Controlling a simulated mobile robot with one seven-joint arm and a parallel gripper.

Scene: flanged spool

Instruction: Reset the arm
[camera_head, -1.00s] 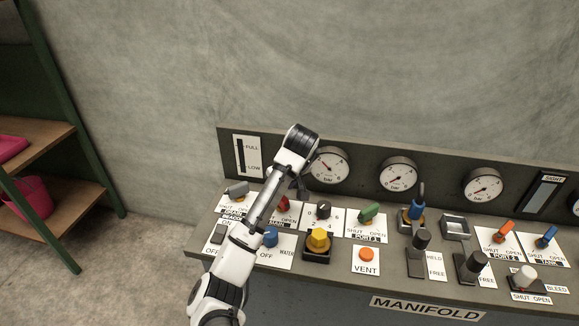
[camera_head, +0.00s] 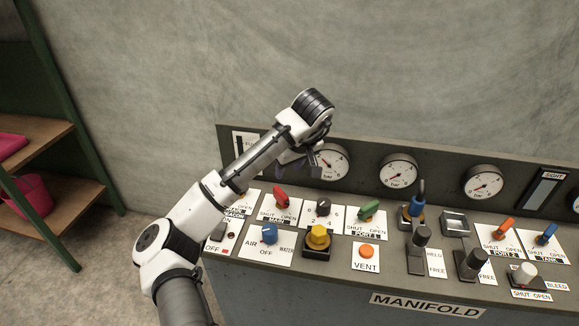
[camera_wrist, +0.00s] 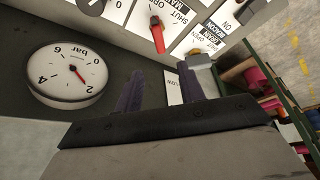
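My arm reaches up from the bottom left of the head view across the left part of the manifold panel (camera_head: 330,262). My gripper (camera_head: 311,168) hangs below the wrist in front of the leftmost gauge (camera_head: 331,162) and is partly hidden by the wrist. In the wrist view my gripper (camera_wrist: 160,77) shows two dark fingers spread apart with nothing between them. The gauge (camera_wrist: 68,75) and a red handle (camera_wrist: 157,36) lie beyond the fingers, upside down in that view. The fingers appear clear of the panel's controls.
The panel carries a red lever (camera_head: 281,193), a blue knob (camera_head: 269,234), a yellow knob (camera_head: 318,238), a green lever (camera_head: 369,209) and an orange button (camera_head: 366,251). Green shelving (camera_head: 50,130) with a pink bin (camera_head: 30,196) stands at left. Free air lies above the panel.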

